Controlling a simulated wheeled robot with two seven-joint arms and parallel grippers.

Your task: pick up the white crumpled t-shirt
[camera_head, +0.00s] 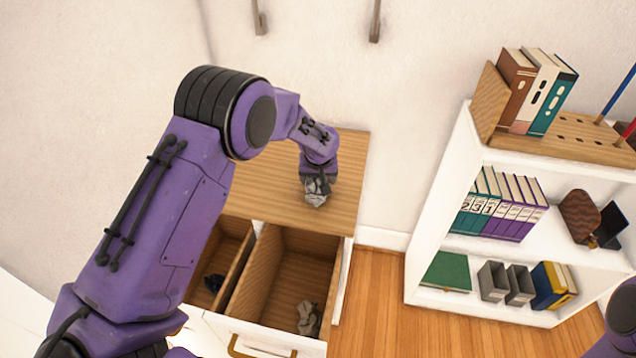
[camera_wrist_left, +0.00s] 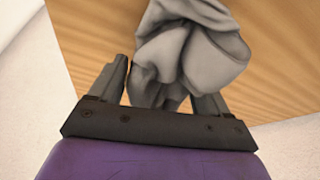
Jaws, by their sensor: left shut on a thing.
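The white crumpled t-shirt (camera_head: 316,198) shows greyish-white at the wooden top of the drawer unit in the head view. In the left wrist view the t-shirt (camera_wrist_left: 195,55) fills the space between the fingers and spreads beyond them. My left gripper (camera_head: 317,184) is shut on it, above the wooden top; the wrist view shows the gripper's dark fingers (camera_wrist_left: 165,90) on either side of the cloth. I cannot tell whether the cloth touches the wood. My right gripper is not in view; only a piece of purple arm shows at the lower right.
The wooden top (camera_head: 260,195) is otherwise clear. A white bookshelf (camera_head: 432,225) stands at right.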

